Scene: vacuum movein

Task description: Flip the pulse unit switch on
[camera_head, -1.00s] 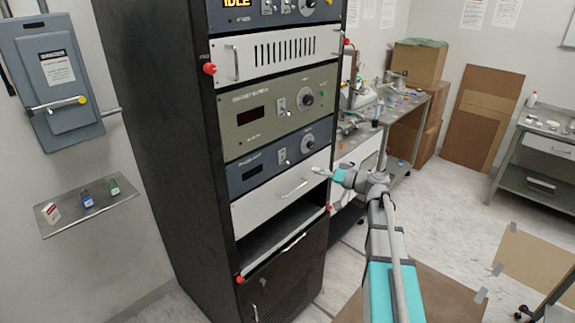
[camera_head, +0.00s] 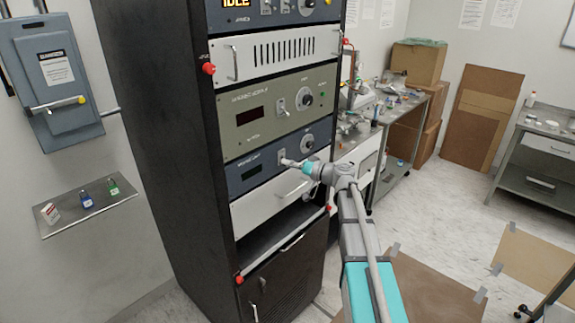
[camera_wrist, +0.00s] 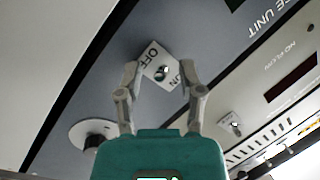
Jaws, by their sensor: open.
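The pulse unit (camera_head: 240,178) is the lower blue-grey panel in the black rack, with a dark display at left and a knob (camera_head: 308,142) at right. In the wrist view its face (camera_wrist: 205,45) shows upside down, with the letters "E UNIT". Its switch (camera_wrist: 162,73) is a small metal toggle on a white plate marked OFF and ON. My gripper (camera_head: 287,162) is at this switch in the head view. In the wrist view my gripper (camera_wrist: 159,78) is open, a fingertip on either side of the plate. I cannot tell contact or the lever's tilt.
Above the pulse unit is a green-grey panel (camera_head: 240,142) with its own switch (camera_wrist: 232,123) and knob. Below is a white drawer (camera_head: 262,203) with a handle, close under my gripper. Red knobs stick out from the rack's edges. A cluttered bench (camera_head: 405,110) stands behind at right.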

